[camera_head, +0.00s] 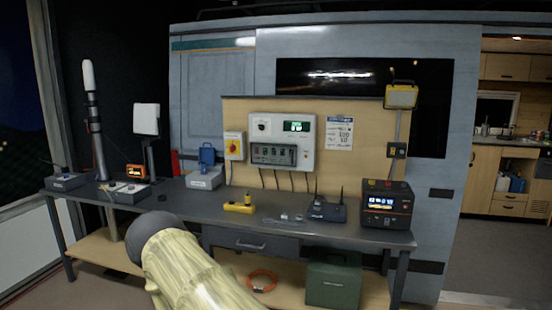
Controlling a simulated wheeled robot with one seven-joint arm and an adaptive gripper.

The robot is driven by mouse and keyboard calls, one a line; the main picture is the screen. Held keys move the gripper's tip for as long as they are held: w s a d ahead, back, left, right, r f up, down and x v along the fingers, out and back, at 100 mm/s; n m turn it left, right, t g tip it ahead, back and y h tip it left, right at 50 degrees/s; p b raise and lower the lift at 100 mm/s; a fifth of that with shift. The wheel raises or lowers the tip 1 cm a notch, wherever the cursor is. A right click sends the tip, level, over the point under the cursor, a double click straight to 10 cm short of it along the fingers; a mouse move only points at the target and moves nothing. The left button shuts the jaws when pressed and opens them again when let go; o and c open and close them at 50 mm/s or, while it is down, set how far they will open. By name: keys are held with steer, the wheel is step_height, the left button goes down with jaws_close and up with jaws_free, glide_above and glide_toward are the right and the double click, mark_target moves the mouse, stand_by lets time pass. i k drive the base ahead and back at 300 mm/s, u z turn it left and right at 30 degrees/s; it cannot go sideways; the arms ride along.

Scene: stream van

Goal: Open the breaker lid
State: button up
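A white breaker panel (308,127) is mounted on the wooden backboard above the workbench. It has a dark round knob (263,124) at the upper left and a small green-lit display (296,126) at the upper right. A dark-framed cover (273,153), which looks like the breaker lid, sits over a row of breakers in its lower part. It appears closed, but it is too small to be sure. A pale, wood-patterned part of my arm with a dark round end rises from the bottom edge, in front of the bench. My gripper's fingers do not show.
The workbench (280,236) holds a yellow tool (239,206), a router (327,210) and a power unit (386,206). A green case (333,281) stands below.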

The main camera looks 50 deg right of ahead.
mark_target(251, 162)
steer(key=z, duration=0.25)
steer(key=i, duration=1.15)
steer(key=z, duration=0.55)
